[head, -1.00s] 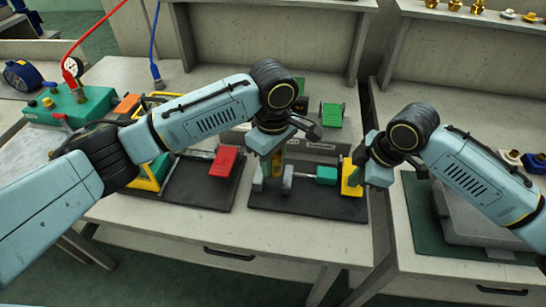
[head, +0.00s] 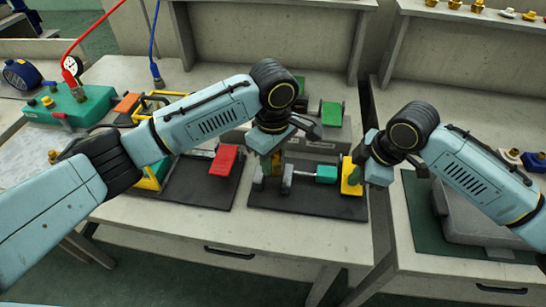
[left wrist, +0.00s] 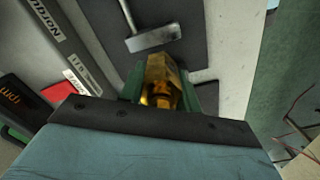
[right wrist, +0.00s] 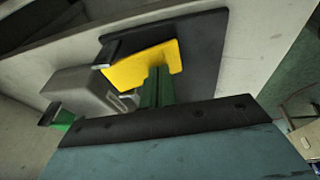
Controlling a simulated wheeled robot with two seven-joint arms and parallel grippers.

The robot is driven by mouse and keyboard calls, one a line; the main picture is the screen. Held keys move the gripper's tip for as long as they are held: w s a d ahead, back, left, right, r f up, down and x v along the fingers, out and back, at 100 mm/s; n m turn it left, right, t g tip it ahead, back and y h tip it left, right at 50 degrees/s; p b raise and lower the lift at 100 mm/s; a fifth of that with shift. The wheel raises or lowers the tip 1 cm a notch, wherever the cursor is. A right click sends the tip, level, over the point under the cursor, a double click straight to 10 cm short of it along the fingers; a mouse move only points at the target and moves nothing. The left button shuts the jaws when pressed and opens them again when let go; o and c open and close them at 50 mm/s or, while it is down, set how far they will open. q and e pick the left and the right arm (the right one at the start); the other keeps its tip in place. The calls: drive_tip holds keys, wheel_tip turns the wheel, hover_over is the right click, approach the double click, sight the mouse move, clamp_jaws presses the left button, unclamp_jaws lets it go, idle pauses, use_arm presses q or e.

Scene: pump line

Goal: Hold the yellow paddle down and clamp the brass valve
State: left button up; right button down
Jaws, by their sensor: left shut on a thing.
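The yellow paddle (head: 350,177) stands at the right end of the black fixture plate (head: 310,203). In the right wrist view the yellow paddle (right wrist: 140,66) lies right at my right gripper's green fingers (right wrist: 157,88), which look closed together and overlap its edge; whether they press it is unclear. My left gripper (head: 270,166) is over the plate's left end. In the left wrist view it is shut on the brass valve (left wrist: 160,78), between its green fingers.
A second black fixture with a red paddle (head: 224,160) and yellow frame stands to the left. A grey case (head: 480,215) lies on the right bench. The front table strip is clear.

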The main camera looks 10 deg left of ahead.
use_arm(q)
drive_tip(key=shift+f, duration=0.95)
use_arm(e)
drive_tip(key=shift+f, duration=0.1)
idle(0.8)
use_arm(q)
drive_tip(key=o, duration=1.6)
drive_tip(key=shift+r, duration=3.5)
wheel_tip(320, 180, up, 9)
drive_tip(key=p, duration=0.9)
use_arm(e)
wheel_tip(320, 180, up, 7)
